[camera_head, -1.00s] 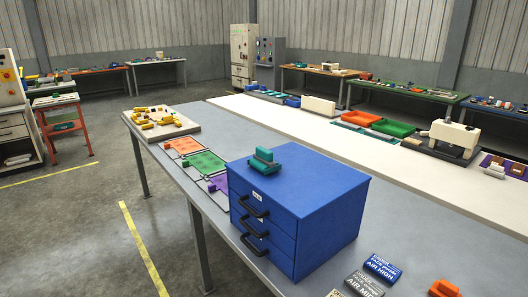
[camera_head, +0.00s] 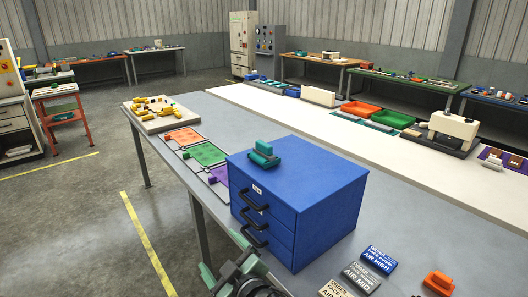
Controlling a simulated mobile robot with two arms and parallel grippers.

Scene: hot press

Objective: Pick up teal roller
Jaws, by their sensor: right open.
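The teal roller (camera_head: 264,149) rests on a small teal and grey stand on top of the blue drawer cabinet (camera_head: 318,182), near its back left corner. My right gripper (camera_head: 225,262) shows at the bottom edge, in front of the cabinet and below its drawer handles, well apart from the roller. It is open, with nothing seen between its fingers. Much of it is cut off by the frame. My left gripper does not show.
The cabinet stands on a long grey table (camera_head: 228,118) with black drawer handles facing front left. Label blocks (camera_head: 379,259) and an orange part (camera_head: 439,282) lie to its right. Coloured trays (camera_head: 207,153) and a board with yellow parts (camera_head: 158,125) lie behind it.

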